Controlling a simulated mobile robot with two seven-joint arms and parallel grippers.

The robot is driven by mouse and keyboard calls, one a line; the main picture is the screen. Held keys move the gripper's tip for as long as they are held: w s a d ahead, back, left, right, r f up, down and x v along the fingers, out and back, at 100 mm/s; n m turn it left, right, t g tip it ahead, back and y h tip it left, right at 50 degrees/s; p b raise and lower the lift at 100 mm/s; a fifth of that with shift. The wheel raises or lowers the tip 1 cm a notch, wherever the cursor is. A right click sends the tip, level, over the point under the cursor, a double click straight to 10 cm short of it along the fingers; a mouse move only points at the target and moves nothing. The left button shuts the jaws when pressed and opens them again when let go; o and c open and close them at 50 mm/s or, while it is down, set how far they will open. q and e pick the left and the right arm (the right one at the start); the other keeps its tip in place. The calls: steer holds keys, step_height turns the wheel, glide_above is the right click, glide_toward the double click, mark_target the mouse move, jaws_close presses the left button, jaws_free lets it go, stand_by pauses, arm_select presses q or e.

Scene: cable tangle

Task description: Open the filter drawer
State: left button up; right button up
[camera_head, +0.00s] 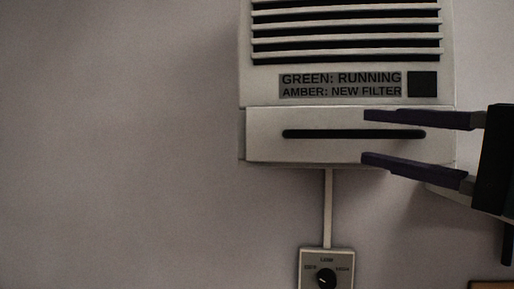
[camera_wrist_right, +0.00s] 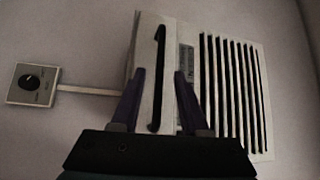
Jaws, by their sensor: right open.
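The filter drawer (camera_head: 265,147) is a pale panel at the bottom of a white wall unit. The drawer front looks about flush with the unit. My right gripper (camera_head: 365,137) is open, its purple fingers above and below the right part of the slot. In the right wrist view the open fingers (camera_wrist_right: 159,72) stand on either side of the dark slot (camera_wrist_right: 158,60). Nothing is between them except the slot behind. I cannot tell whether the fingertips touch the drawer. My left gripper is not in view.
The unit's louvred grille (camera_head: 345,35) and a label with a dark square indicator (camera_head: 422,84) are above the drawer. A pale conduit (camera_head: 327,205) runs down to a dial box (camera_head: 326,270). The wall to the left is bare.

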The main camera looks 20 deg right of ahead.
mark_target(355, 135)
steer(key=p+x, duration=0.2)
steer(key=x, duration=0.1)
steer(key=shift+w+r, duration=0.25)
steer(key=shift+w, duration=0.05)
steer(key=shift+w+a+f, duration=0.1)
steer(key=shift+w+a, duration=0.15)
steer(key=shift+w, duration=0.35)
steer(key=shift+c, duration=0.4)
jaws_close()
stand_by(0.3)
